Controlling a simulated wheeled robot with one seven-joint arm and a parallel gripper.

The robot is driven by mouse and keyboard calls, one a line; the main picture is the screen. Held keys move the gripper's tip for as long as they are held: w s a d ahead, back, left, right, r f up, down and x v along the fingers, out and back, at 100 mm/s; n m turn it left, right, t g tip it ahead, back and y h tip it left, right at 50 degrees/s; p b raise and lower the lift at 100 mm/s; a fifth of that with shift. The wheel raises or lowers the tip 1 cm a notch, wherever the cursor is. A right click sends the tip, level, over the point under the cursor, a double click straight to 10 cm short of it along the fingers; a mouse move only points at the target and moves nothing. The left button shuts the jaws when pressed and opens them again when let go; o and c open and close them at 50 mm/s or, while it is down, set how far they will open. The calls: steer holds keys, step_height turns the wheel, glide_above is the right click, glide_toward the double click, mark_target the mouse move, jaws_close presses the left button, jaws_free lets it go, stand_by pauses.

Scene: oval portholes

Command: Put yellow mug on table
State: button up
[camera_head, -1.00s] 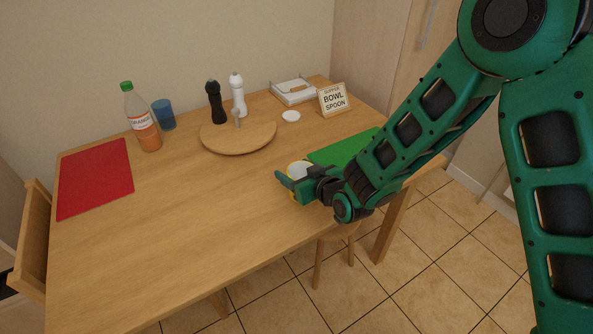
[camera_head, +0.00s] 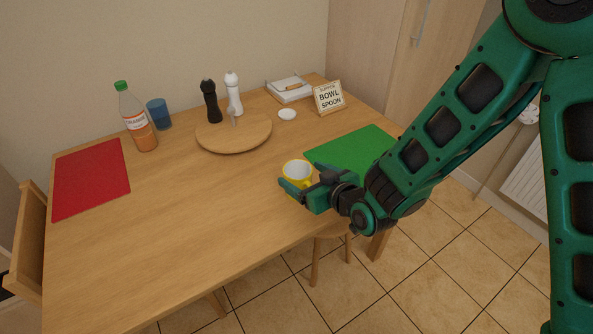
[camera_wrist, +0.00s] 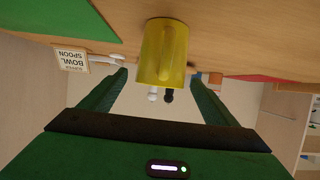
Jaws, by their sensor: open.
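The yellow mug (camera_head: 298,172), white inside, stands upright on the wooden table (camera_head: 190,200), by the near edge of the green mat. In the wrist view the yellow mug (camera_wrist: 164,54) is in front of my gripper (camera_wrist: 160,82), with its handle facing the camera. My gripper (camera_head: 293,190) is open, and its fingers are apart with the mug standing clear of them in the wrist view. In the head view the gripper hides the mug's lower right part.
A green mat (camera_head: 352,150) lies beside the mug. A round wooden board (camera_head: 235,138), a black mill (camera_head: 211,102), a white mill (camera_head: 234,95), a bottle (camera_head: 137,118), a blue cup (camera_head: 159,114), a sign (camera_head: 329,98) and a red mat (camera_head: 91,178) are farther off. The left front tabletop is clear.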

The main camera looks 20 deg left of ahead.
steer(key=v, duration=0.5)
steer(key=shift+d, duration=0.1)
steer(key=w+d+r+m+h, duration=0.1)
steer(key=w+d+m+h, duration=0.35)
steer(key=d, duration=1.25)
steer(key=s+d+r+m+g+h, duration=0.1)
steer(key=d+r+m+g+h, duration=0.15)
steer(key=d, duration=0.85)
steer(key=s+d+r+m+g+h, duration=0.15)
steer(key=d+h, duration=0.25)
steer(key=d, duration=0.8)
steer(key=s+d+r+m+g, duration=0.1)
steer(key=s+d, duration=0.3)
steer(key=s, duration=0.4)
steer(key=s+d+r+m+g, duration=0.2)
steer(key=s+d+r+m, duration=0.1)
steer(key=s, duration=0.5)
steer(key=s+d+r+m+g, duration=0.1)
steer(key=s+d+m, duration=0.3)
steer(key=s, duration=0.4)
steer(key=shift+s+d+r+g+y, duration=0.15)
steer(key=shift+d+r+g+y, duration=0.25)
steer(key=shift+d, duration=0.35)
